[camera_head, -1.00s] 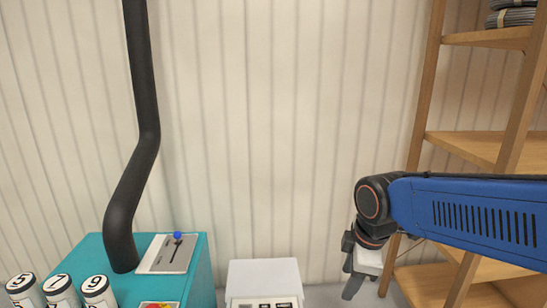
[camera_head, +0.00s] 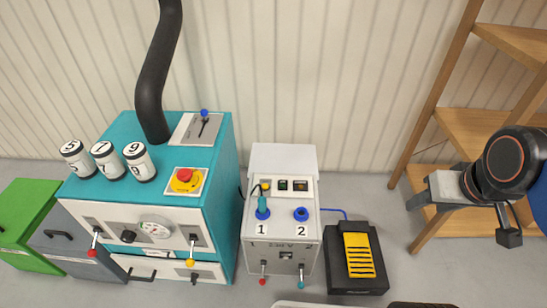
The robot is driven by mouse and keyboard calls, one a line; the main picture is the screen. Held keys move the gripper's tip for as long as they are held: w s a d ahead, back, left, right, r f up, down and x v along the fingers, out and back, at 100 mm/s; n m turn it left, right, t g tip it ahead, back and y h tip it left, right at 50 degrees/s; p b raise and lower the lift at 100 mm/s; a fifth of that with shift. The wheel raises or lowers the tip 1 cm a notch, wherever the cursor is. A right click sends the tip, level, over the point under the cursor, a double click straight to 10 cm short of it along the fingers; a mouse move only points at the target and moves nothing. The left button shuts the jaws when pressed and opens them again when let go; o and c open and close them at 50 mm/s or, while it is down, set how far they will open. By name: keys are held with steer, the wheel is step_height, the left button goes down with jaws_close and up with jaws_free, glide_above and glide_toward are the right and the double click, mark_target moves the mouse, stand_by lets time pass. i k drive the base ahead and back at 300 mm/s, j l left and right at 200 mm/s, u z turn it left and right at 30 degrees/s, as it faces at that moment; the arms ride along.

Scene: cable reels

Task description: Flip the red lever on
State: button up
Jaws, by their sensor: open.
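A red-tipped lever (camera_head: 94,241) hangs on the left of the front of a teal machine (camera_head: 217,180). A second, smaller red-tipped lever (camera_head: 263,273) is low on the front of a grey-white box marked 1 and 2 (camera_head: 285,245). Both point downward. My gripper (camera_head: 422,187) is at the right, open and empty, apart from both levers and pointing left. Its fingertips are partly hard to make out.
A yellow-tipped lever (camera_head: 191,250), a teal-tipped lever (camera_head: 301,276) and a red button (camera_head: 184,175) are nearby. A black pedal with yellow top (camera_head: 358,255) lies on the floor. Wooden shelves (camera_head: 470,130) stand behind my arm. Numbered cylinders (camera_head: 108,158) sit on the teal machine.

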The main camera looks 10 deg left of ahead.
mark_target(262, 281)
steer(key=k+l, duration=0.55)
steer(key=k, duration=0.25)
